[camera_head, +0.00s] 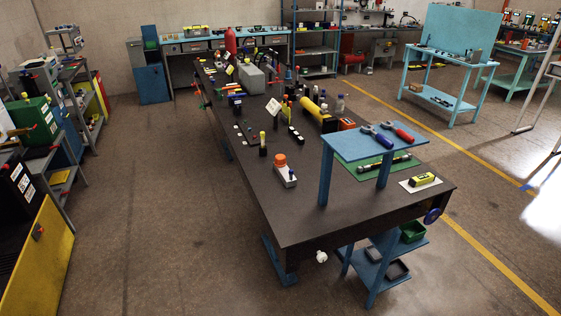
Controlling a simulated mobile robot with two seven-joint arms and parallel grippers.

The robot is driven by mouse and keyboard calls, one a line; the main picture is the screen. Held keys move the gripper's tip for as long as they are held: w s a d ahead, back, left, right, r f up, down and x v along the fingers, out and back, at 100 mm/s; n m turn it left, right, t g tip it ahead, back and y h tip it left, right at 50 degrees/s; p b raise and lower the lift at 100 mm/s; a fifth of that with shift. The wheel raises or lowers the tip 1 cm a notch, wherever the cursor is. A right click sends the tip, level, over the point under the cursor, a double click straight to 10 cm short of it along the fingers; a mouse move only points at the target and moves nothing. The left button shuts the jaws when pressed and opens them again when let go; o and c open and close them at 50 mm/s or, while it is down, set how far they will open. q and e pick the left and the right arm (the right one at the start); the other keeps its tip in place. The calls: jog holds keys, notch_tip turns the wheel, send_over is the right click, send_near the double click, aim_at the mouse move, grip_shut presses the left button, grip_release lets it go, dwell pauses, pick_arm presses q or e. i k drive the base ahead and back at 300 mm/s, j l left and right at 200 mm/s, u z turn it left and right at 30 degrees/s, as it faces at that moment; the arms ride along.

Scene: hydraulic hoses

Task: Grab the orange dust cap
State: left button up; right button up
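The orange dust cap (280,160) appears to be the orange round top on a small grey-white fitting or block (287,176) on the dark workbench (245,190). It sits left of the small blue raised shelf. Neither of my grippers shows in the head view, so I cannot see their state.
The blue raised shelf (350,148) on the bench carries blue and red-handled tools (398,132). Several small parts crowd the bench further back. The bench's near left corner is clear.

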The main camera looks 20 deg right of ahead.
aim_at(279, 161)
jog(key=z, duration=0.4)
jog(key=i+j+z, duration=0.75)
jog(key=i+j, duration=0.15)
jog(key=j, duration=0.2)
jog(key=i+j+z, duration=0.1)
jog(key=j, duration=0.3)
jog(key=i+j, duration=0.2)
jog(key=j, duration=0.15)
